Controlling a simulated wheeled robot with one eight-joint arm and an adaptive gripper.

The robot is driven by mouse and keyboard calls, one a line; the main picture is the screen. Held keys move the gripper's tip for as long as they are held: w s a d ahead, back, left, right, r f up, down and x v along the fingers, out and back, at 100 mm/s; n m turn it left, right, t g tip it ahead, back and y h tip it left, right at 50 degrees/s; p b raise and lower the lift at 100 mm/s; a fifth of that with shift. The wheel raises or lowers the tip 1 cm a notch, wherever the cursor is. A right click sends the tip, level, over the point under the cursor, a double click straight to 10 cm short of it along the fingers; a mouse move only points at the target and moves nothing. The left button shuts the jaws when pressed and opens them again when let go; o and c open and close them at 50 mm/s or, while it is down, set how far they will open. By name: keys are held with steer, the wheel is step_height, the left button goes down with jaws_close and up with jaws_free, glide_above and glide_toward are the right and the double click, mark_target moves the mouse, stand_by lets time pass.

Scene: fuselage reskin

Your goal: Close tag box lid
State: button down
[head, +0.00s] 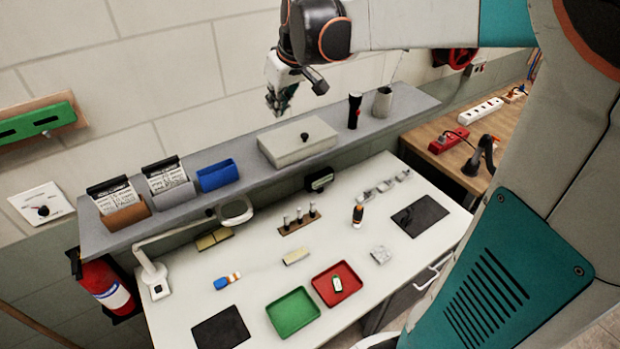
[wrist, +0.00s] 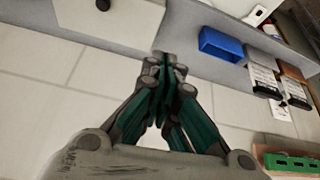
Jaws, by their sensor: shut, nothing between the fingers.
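A beige box (head: 280,152), which looks like the tag box, sits on the grey wall shelf. Its flat lid (head: 318,131) has a dark knob and lies level on top; I see no open gap. In the wrist view, part of the box (wrist: 105,28) shows at the upper left, with its knob at the top edge. My gripper (head: 276,108) is above and behind the box, in front of the wall, apart from it. In the wrist view my gripper's fingertips (wrist: 164,62) are together and empty, to the right of the box's corner.
The shelf (head: 245,178) also bears a blue bin (head: 217,175), card holders, a black flashlight (head: 354,110) and a grey cup (head: 382,102). Below, the white table (head: 255,260) holds a magnifier lamp (head: 150,265), a green tray (head: 293,313), a red tray (head: 325,297) and small tools.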

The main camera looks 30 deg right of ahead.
steer(key=s+a+f+n+b, duration=0.1)
steer(key=s+a+f+b, duration=0.5)
steer(key=a, duration=0.4)
steer(key=s+f+m+t+b, duration=0.1)
steer(key=s+f+b, duration=0.8)
steer(key=f, duration=0.3)
steer(key=s+f+m+t+b, duration=0.1)
steer(key=s+f+b, duration=0.8)
steer(key=f, duration=0.3)
steer(key=shift+s+f+m+h+b, duration=0.15)
steer(key=shift+m+h+b, duration=0.15)
steer(key=shift+h+b, duration=0.1)
